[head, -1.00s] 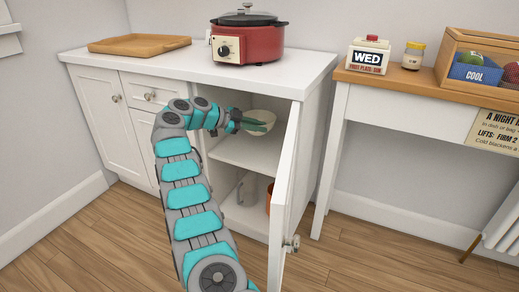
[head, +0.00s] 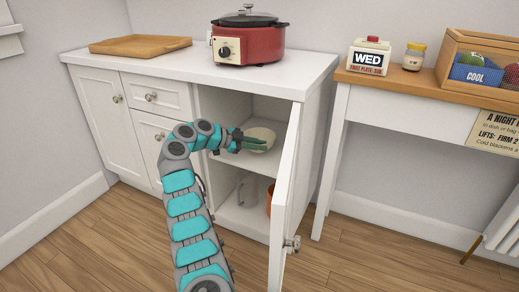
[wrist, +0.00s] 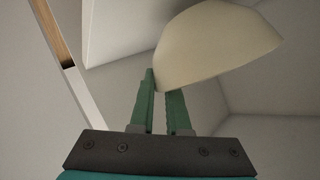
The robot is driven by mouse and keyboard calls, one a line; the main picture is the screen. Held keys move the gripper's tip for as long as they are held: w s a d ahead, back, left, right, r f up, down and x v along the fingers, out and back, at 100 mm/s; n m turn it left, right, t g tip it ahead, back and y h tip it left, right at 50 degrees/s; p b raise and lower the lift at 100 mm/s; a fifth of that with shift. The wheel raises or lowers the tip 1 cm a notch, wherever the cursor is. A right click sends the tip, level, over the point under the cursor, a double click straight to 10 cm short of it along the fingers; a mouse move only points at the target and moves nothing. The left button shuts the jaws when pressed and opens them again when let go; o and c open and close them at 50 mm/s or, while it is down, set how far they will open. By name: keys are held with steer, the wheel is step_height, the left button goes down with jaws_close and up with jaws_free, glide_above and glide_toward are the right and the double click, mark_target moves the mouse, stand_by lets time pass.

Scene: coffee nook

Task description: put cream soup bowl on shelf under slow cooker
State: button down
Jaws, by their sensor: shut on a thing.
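The cream soup bowl (head: 262,136) is inside the open cabinet, at the level of its middle shelf (head: 235,157). My gripper (head: 246,140) reaches in from the left and is shut on the bowl's near side. In the wrist view the bowl (wrist: 218,45) sits at the tips of my green fingers (wrist: 162,92). The bowl looks about upright. I cannot tell whether its base touches the shelf. The red slow cooker (head: 247,40) stands on the counter above this open compartment.
The cabinet door (head: 288,190) hangs open to the right of my arm. A grey mug (head: 247,189) and an orange item (head: 269,198) stand on the lower level. A wooden tray (head: 139,45) lies on the counter. A side table (head: 410,95) stands right.

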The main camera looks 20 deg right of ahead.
steer(key=shift+f, duration=0.7)
steer(key=shift+f, duration=0.15)
steer(key=c, duration=0.9)
jaws_free()
steer(key=v, duration=1.2)
